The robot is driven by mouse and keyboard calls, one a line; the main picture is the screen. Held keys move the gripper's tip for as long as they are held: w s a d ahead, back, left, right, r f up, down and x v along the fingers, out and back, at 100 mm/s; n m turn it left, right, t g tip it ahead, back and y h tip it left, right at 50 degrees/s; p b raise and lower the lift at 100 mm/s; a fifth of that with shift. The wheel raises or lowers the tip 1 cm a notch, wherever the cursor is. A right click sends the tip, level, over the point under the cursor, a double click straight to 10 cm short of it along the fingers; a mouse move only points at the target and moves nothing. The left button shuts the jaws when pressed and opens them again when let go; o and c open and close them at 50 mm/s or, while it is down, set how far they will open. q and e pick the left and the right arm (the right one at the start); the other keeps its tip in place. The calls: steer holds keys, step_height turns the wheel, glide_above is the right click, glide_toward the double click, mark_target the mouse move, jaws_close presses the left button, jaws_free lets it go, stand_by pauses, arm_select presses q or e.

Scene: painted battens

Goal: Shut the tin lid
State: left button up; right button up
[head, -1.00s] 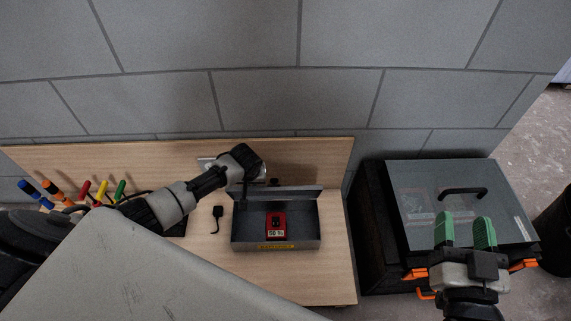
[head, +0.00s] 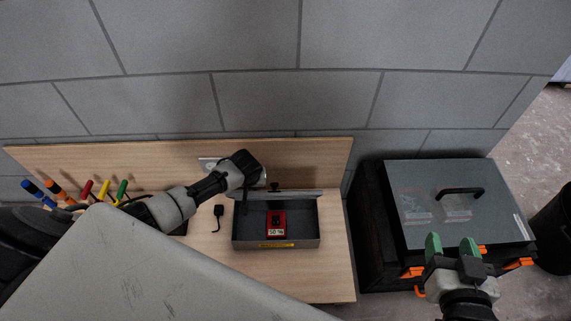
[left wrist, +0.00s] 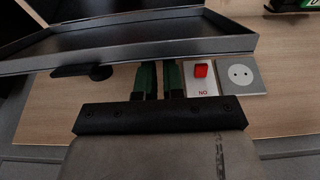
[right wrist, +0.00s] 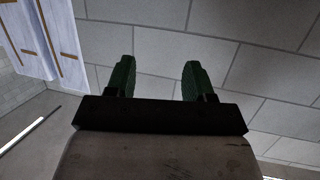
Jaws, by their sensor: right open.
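The grey tin (head: 276,245) stands open on the wooden bench, a red item with a white label (head: 276,221) inside. Its lid (head: 290,194) stands nearly edge-on at the back, with a black knob (head: 275,186) behind it. The left wrist view shows the lid (left wrist: 190,45) close ahead and its knob (left wrist: 95,72). My left gripper (head: 254,182) is behind the lid's left part; its fingers (left wrist: 159,80) look together and empty, and I cannot tell if they touch the lid. My right gripper (head: 451,244) is open and empty, far right of the tin.
A dark box with a glassy, handled lid (head: 420,180) stands right of the bench (head: 335,270). Several colored-handled tools (head: 85,190) stand at the left. A small black plug (head: 218,212) lies left of the tin. A red switch (left wrist: 200,72) and a socket (left wrist: 239,74) are near my left fingers.

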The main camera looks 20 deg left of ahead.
arm_select(q)
steer(key=shift+s+d+p, duration=0.25)
steer(key=shift+s+p, duration=0.2)
arm_select(e)
steer(key=s+f+g, duration=0.1)
steer(key=d+f+g, duration=0.1)
steer(key=shift+s+f+h, duration=0.35)
steer(key=shift+s+h, duration=0.05)
arm_select(q)
steer(key=shift+s, duration=0.1)
arm_select(e)
steer(key=shift+g, duration=0.3)
arm_select(q)
steer(key=shift+s+d+f+p, duration=0.4)
steer(key=shift+s+p, duration=0.1)
steer(key=shift+s, duration=0.2)
steer(key=s, duration=0.1)
steer(key=s+d+f+p, duration=0.1)
steer(key=s+f, duration=0.1)
steer(key=shift+s+d+p, duration=0.35)
steer(key=shift+s+d, duration=0.05)
arm_select(e)
steer(key=s+d+f+g+h, duration=0.1)
steer(key=s+d+f+g, duration=0.2)
steer(key=s+g, duration=0.4)
steer(key=shift+s+d+f+m+h, duration=0.15)
steer(key=shift+s+f+m+h, duration=0.2)
steer(key=shift+s+f, duration=0.55)
steer(key=shift+w+r, duration=0.15)
